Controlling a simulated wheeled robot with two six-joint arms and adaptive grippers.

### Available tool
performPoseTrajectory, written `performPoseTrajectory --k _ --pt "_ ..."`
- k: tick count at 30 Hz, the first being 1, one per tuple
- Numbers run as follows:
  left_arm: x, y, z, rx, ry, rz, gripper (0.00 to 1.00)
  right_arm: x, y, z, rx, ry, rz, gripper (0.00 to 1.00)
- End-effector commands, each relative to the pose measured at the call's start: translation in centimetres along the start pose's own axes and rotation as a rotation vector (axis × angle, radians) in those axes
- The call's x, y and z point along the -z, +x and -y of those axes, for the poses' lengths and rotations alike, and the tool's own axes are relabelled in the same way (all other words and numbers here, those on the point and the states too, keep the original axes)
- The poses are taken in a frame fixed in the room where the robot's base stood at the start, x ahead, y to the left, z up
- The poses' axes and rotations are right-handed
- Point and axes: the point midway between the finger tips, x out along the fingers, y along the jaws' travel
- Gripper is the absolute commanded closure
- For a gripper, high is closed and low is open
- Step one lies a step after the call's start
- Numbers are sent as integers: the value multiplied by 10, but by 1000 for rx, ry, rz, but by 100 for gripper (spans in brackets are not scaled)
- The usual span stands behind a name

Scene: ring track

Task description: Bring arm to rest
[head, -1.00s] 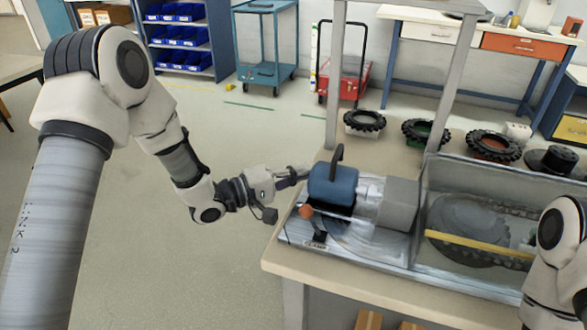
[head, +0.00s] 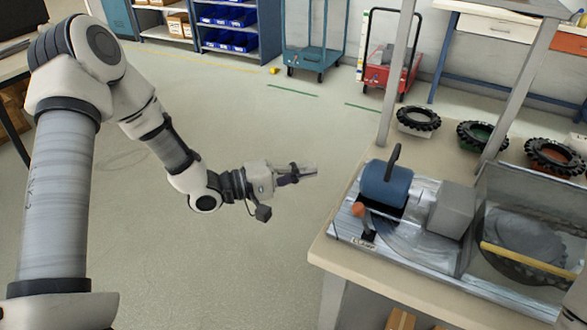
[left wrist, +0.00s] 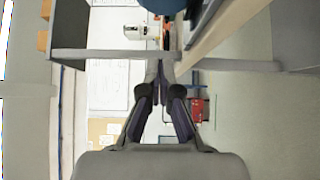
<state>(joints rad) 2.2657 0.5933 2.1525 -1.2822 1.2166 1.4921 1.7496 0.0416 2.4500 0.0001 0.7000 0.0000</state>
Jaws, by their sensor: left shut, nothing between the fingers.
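My left arm comes in from the left in the head view, bent at the elbow. Its gripper (head: 306,172) is in the air over the open floor, left of the workbench (head: 330,252) and apart from it. The left gripper also shows in the left wrist view (left wrist: 160,84), with its fingers together and nothing between them. My right gripper is not in view.
The bench bears a machine with a blue motor (head: 387,185), an orange-knobbed lever (head: 358,210) and a clear-walled box (head: 530,205). Black rings (head: 418,118) stand along its back. A teal cart (head: 312,35) and red trolley (head: 388,72) stand behind. The floor (head: 200,275) around my left arm is clear.

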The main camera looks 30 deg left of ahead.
Motion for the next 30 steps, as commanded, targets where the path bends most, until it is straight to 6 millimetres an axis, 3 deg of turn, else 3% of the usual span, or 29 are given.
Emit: performPoseTrajectory --k 6,23,26,29,30 --pt "1 -21 0 -1 -1 -2 100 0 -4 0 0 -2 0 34" --pt "-2 -22 4 17 -14 2 100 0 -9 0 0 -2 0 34" --pt "-29 -16 28 112 -49 65 100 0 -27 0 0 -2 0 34" --pt "-75 -14 74 301 -150 99 100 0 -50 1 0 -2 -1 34" --pt "-94 -18 99 408 -168 89 100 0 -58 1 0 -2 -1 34"
